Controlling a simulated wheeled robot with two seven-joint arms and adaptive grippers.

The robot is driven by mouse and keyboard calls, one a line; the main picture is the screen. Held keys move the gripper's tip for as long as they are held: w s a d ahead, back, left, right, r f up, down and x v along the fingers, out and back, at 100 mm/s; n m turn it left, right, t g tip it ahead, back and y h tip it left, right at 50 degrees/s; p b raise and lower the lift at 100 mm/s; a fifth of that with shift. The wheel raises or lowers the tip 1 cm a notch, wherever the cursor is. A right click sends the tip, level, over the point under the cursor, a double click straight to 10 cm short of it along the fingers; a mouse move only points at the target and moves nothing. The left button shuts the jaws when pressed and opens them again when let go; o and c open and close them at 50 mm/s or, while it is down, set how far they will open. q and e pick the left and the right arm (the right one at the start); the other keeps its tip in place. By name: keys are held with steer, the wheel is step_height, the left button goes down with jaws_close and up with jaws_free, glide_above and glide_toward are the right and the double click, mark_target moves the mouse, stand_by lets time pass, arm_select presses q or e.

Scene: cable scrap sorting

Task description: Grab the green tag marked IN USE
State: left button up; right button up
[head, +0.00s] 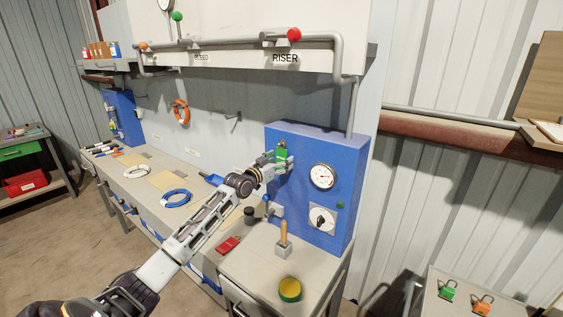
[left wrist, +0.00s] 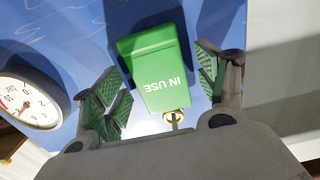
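The green tag (left wrist: 155,70) with the white words IN USE shows upside down in the left wrist view, in front of the blue panel. A small brass ring (left wrist: 176,117) is at its lettered end. In the head view the green tag (head: 281,154) is at the upper left of the blue box (head: 345,190). My left gripper (head: 279,162) is at the tag. In the left wrist view its two fingers (left wrist: 165,85) stand open on either side of the tag, with a gap visible on each side. My right gripper is not in view.
A pressure gauge (head: 322,176) and a switch (head: 321,219) sit on the blue box. On the bench are a red tag (head: 229,244), a wooden handle (head: 283,234) and a yellow-topped round item (head: 290,289). A green padlock-like item (head: 447,291) lies at lower right.

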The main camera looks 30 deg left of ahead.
arm_select(q)
steer(key=c, duration=0.7)
steer(key=shift+c, duration=0.2)
steer(key=shift+r+p, duration=0.25)
steer(key=shift+p, duration=0.05)
